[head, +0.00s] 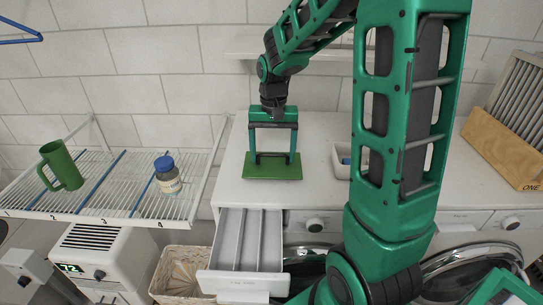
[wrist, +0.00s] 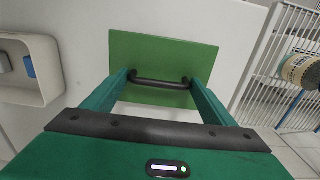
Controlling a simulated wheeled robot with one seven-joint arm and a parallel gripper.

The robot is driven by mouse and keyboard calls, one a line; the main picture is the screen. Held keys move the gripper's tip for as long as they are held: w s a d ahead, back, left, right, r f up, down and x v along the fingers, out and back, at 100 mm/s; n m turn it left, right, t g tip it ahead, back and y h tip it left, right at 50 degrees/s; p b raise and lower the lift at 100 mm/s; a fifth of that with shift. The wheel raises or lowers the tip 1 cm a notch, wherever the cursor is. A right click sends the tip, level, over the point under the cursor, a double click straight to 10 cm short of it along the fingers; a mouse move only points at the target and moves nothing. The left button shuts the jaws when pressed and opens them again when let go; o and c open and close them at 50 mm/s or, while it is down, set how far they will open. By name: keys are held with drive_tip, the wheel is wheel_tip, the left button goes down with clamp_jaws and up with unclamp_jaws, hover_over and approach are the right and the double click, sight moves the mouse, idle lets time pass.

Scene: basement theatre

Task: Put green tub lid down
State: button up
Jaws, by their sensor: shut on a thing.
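The green tub lid (head: 272,172) is a flat green rectangle on or just above the white counter top; I cannot tell whether it touches. The lid also shows in the wrist view (wrist: 163,60), with a dark bar handle across it. My gripper (head: 272,156) points down over the lid, and its two fingers are shut on the handle. In the wrist view the fingertips (wrist: 160,80) meet the two ends of the handle.
The white counter (head: 325,195) is clear around the lid. A small white tray (head: 342,162) is to the right. A wire rack (head: 110,200) at left holds a green mug (head: 62,166) and a blue-capped jar (head: 168,176). An open drawer (head: 243,284) juts out below.

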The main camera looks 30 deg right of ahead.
drive_tip(key=shift+f, duration=0.6)
drive_tip(key=o, duration=1.3)
drive_tip(key=shift+f, duration=0.1)
drive_tip(key=shift+o, duration=0.2)
wheel_tip(320, 180, up, 12)
drive_tip(key=s+d+f, duration=0.2)
drive_tip(key=s, duration=1.1)
drive_tip(key=s+d+f, duration=0.1)
drive_tip(key=s+f, duration=0.2)
drive_tip(key=s, duration=1)
drive_tip(key=shift+d+f, duration=0.2)
drive_tip(key=shift+d, duration=0.15)
drive_tip(key=shift+s, duration=0.1)
